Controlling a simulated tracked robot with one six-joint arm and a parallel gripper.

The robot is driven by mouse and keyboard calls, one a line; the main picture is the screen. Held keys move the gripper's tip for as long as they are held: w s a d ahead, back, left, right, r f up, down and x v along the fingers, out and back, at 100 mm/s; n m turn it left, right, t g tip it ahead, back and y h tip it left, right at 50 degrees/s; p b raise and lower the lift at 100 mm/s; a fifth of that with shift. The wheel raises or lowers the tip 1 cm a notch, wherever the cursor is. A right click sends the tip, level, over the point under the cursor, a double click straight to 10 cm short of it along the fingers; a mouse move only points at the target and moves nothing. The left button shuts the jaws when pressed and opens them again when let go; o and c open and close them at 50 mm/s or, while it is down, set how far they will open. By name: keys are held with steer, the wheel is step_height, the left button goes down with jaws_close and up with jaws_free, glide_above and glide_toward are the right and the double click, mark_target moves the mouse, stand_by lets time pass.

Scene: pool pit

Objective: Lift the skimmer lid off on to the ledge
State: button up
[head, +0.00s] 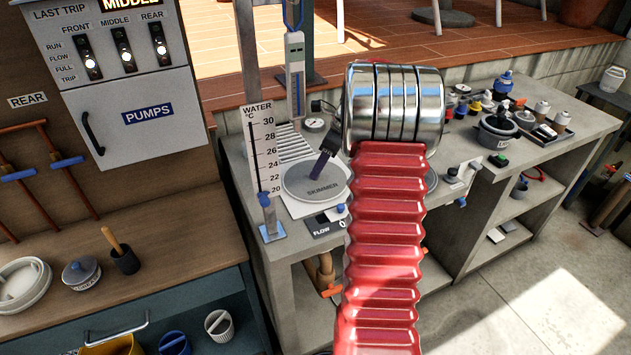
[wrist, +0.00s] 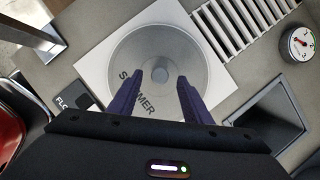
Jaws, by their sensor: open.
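The skimmer lid (head: 300,182) is a flat grey disc marked SKIMMER, lying in a white square frame on the grey counter. In the wrist view the lid (wrist: 140,50) has a small round knob (wrist: 160,70) at its centre. My gripper (head: 318,168) is over the lid with its dark purple fingers pointing down at it. In the wrist view my gripper (wrist: 160,82) is open, its fingertips on either side of the knob and nothing held. The exact height of the fingertips above the lid is hard to tell. Part of the counter is hidden behind my red arm.
A white slatted grate (wrist: 245,22) and a round gauge (wrist: 300,43) lie beside the lid. A dark square recess (wrist: 265,122) is near the gripper. The water thermometer board (head: 262,150) stands upright left of the lid. Bottles and a pot (head: 497,130) crowd the counter's right part.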

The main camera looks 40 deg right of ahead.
steer(key=shift+x, duration=1.1)
steer(key=shift+c, duration=0.2)
jaws_close()
